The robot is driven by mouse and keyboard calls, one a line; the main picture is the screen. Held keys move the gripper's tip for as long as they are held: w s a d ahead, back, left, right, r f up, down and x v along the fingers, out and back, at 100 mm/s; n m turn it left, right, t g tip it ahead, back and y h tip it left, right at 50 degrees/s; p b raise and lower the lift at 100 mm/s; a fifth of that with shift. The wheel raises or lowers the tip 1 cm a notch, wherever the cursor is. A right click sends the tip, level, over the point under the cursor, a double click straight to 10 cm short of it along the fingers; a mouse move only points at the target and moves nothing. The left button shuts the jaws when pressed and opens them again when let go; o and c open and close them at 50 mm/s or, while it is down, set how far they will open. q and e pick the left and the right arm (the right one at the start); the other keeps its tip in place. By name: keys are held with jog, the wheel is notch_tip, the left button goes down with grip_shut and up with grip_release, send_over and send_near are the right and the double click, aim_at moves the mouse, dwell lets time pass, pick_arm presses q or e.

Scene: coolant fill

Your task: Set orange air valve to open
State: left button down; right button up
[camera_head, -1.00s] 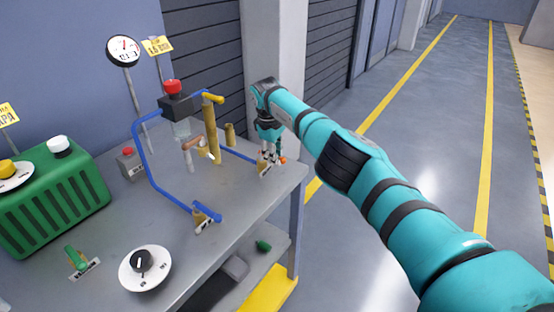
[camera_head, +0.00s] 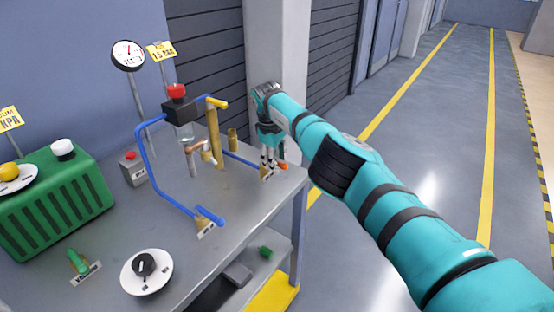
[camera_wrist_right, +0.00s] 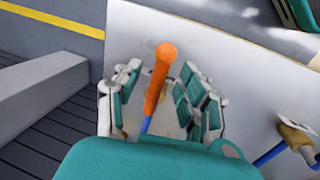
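The orange air valve's handle (camera_wrist_right: 158,82) stands out in the right wrist view, joined to a short blue pipe (camera_wrist_right: 146,124). In the head view only a small orange bit (camera_head: 283,165) shows at the right corner of the bench. My right gripper (camera_wrist_right: 163,100) is open, with one finger on each side of the handle and gaps visible on both sides. In the head view the right gripper (camera_head: 269,163) points down at that corner and hides most of the valve. My left gripper is not in view.
The grey bench (camera_head: 185,235) carries blue piping (camera_head: 150,165), a blue-handled valve (camera_head: 210,217), a dial (camera_head: 144,265), a green box (camera_head: 60,205) and a gauge (camera_head: 128,55). The floor (camera_head: 430,140) to the right is clear.

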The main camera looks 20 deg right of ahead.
notch_tip(320, 180, up, 12)
jog(key=s+a, duration=0.1)
jog(key=a, duration=0.1)
jog(key=shift+f, duration=0.15)
jog(key=shift+s, duration=0.1)
dwell(0.6)
